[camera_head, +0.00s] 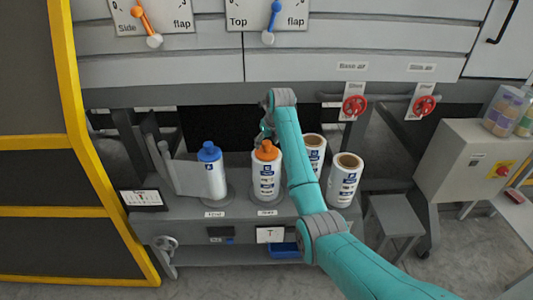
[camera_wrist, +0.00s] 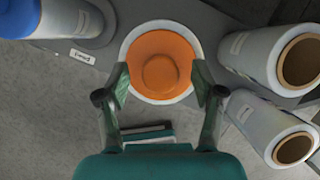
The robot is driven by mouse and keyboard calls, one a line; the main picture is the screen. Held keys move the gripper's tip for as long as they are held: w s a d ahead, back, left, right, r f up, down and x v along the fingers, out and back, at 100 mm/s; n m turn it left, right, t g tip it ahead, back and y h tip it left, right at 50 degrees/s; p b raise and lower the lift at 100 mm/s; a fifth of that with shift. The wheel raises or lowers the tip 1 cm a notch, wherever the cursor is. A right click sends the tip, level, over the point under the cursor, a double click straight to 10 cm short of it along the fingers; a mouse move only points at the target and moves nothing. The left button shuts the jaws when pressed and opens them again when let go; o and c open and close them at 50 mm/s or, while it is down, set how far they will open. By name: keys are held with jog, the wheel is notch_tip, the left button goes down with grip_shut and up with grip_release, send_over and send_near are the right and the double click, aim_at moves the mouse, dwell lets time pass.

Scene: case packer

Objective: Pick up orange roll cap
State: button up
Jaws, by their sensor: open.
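The orange roll cap (camera_head: 267,151) sits on top of a white labelled roll (camera_head: 266,180) standing on the grey machine shelf. In the wrist view the orange cap (camera_wrist: 161,65) is a round disc with a raised centre knob, seen from above. My gripper (camera_wrist: 160,80) is open, with one finger on each side of the cap's lower half. I cannot tell whether the fingers touch it. In the head view the gripper is partly hidden behind my arm, close to the cap.
A roll with a blue cap (camera_head: 209,152) stands to the left. Two uncapped rolls (camera_head: 345,180) with brown cores stand to the right, partly behind my arm. Red valve handles (camera_head: 355,106) hang at the upper right. A blue bin (camera_head: 285,250) sits below the shelf.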

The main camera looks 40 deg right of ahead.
jog(key=shift+x, duration=0.9)
grip_shut()
